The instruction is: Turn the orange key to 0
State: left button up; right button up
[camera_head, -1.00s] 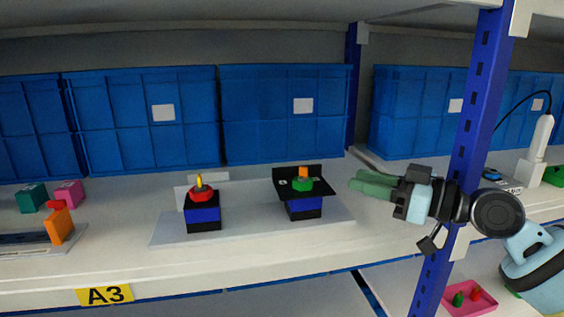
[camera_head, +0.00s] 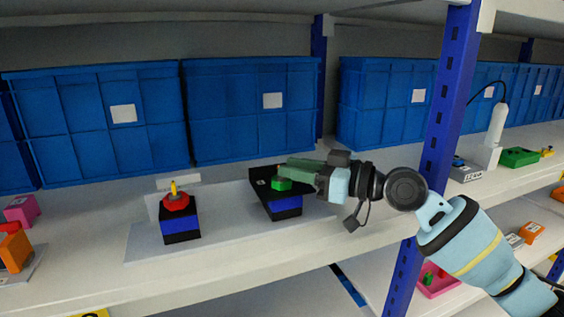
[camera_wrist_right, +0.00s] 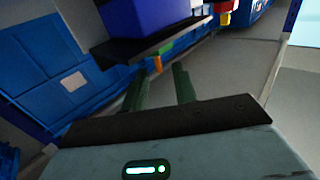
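The orange key (camera_wrist_right: 157,64) shows in the right wrist view, on the green knob (camera_head: 281,184) of the right-hand blue and black switch box (camera_head: 286,205). In the head view the key is mostly hidden by my right gripper. My right gripper (camera_head: 286,167) reaches in from the right, its green fingertips level with the key just above the green knob. In the right wrist view (camera_wrist_right: 163,74) its two fingers are apart, with the key in line with the gap between their tips. I cannot tell whether they touch it. My left gripper is not in view.
A similar box with a red knob (camera_head: 175,202) and yellow key stands to the left on the same grey plate (camera_head: 140,240). A black panel (camera_head: 262,186) rises behind the green knob. Blue crates (camera_head: 250,130) line the back. A blue post (camera_head: 440,130) stands right of the gripper.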

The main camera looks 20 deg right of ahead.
jog(key=shift+x, duration=1.55)
grip_shut()
